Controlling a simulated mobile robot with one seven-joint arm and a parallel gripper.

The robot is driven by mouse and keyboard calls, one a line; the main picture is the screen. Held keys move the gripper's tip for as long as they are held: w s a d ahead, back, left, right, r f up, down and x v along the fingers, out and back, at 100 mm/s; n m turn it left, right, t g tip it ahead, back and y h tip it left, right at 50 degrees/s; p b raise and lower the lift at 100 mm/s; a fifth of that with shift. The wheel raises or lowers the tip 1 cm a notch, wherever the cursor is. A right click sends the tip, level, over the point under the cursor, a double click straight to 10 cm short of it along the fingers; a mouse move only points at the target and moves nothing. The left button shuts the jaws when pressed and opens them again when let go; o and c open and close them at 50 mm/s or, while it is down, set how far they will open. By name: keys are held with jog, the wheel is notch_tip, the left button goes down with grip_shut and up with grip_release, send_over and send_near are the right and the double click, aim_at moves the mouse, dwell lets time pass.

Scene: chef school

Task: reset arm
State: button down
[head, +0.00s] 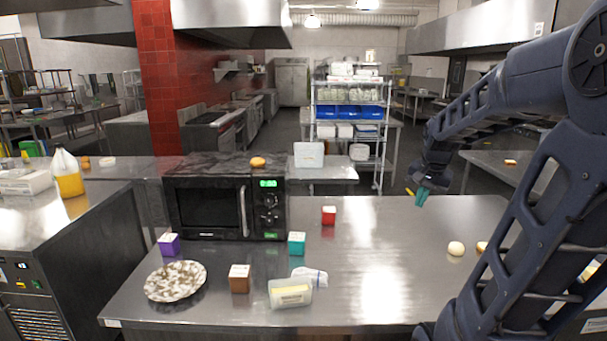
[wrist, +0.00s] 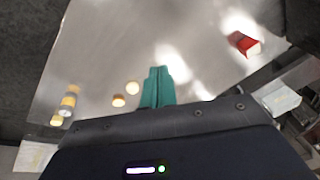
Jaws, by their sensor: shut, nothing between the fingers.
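My gripper (head: 419,195) hangs at the end of my dark arm, above the back right part of the steel table (head: 400,290). Its teal fingers point down and hold nothing. In the wrist view the two fingers (wrist: 158,76) lie pressed together with no object between them. The gripper is apart from the things on the table.
A black microwave (head: 225,205) stands at the table's back left. In front lie a speckled plate (head: 175,281), several small boxes and a clear container (head: 290,292). A red box (head: 328,215) stands mid-table; a round bun (head: 456,248) lies at right. The centre is clear.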

jog(key=s+a+n, duration=0.3)
jog(key=s, duration=0.3)
jog(key=s+a+r+n+t, duration=0.1)
jog(key=s+a+n, duration=0.1)
jog(key=s, duration=0.5)
jog(key=shift+s+a+r+n+t, duration=0.2)
jog(key=shift+s+a+n+t, duration=0.15)
jog(key=shift+n, duration=0.35)
dwell(6.0)
